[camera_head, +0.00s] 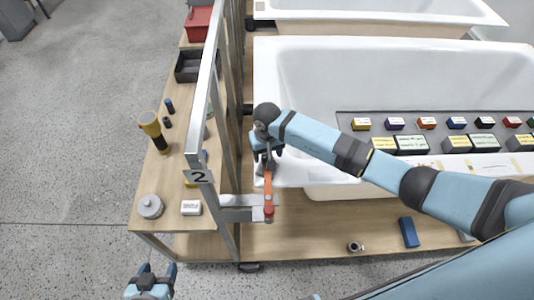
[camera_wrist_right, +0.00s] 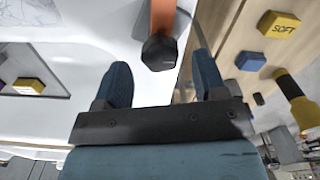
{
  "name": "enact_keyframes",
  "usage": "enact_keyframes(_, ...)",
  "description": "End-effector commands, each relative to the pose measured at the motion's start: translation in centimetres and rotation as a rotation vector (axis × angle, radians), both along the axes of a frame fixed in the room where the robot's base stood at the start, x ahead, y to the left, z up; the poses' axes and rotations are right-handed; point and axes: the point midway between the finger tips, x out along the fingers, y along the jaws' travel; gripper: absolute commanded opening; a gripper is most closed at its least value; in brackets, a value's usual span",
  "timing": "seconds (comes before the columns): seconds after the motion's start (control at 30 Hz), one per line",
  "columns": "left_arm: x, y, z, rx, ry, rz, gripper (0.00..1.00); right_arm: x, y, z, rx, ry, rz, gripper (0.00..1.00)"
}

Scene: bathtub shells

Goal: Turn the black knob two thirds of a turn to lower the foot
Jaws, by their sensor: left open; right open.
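The black knob (camera_wrist_right: 158,52) shows in the right wrist view at the end of an orange arm (camera_wrist_right: 162,15). My right gripper (camera_wrist_right: 160,64) is open, with one blue finger on each side of the knob and visible gaps between. In the head view my right gripper (camera_head: 267,163) points down over the near left corner of the white tub (camera_head: 310,178), at the upper end of the orange arm (camera_head: 268,188). The knob cannot be made out clearly there. My left gripper (camera_head: 152,279) is open and empty at the bottom left. I cannot make out the foot.
A metal frame marked 2 (camera_head: 198,177) stands left of the tub. Several small coloured boxes line a grey mat (camera_head: 345,125) on the tub.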

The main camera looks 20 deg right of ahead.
Motion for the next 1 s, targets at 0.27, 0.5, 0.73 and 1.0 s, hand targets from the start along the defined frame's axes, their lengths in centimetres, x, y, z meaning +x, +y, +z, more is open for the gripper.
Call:
enact_keyframes(0.27, -0.1, 0.0, 0.2, 0.000, 0.002, 0.001, 0.62, 0.0, 0.0, -1.8, 0.000, -0.001, 0.000, 0.65)
enact_keyframes(0.5, -0.1, -0.1, 0.2, -0.002, 0.004, -0.001, 0.62, 0.0, 0.0, -1.9, 0.000, 0.000, 0.000, 0.62)
enact_keyframes(0.73, -0.2, -0.2, 0.2, -0.002, 0.004, -0.001, 0.62, 0.0, 0.0, -1.9, 0.000, 0.000, 0.000, 0.15)
enact_keyframes(1.0, -0.1, -0.3, -0.7, -0.004, 0.003, -0.002, 0.62, 0.1, -0.1, -2.1, -0.001, -0.002, -0.023, 0.15)
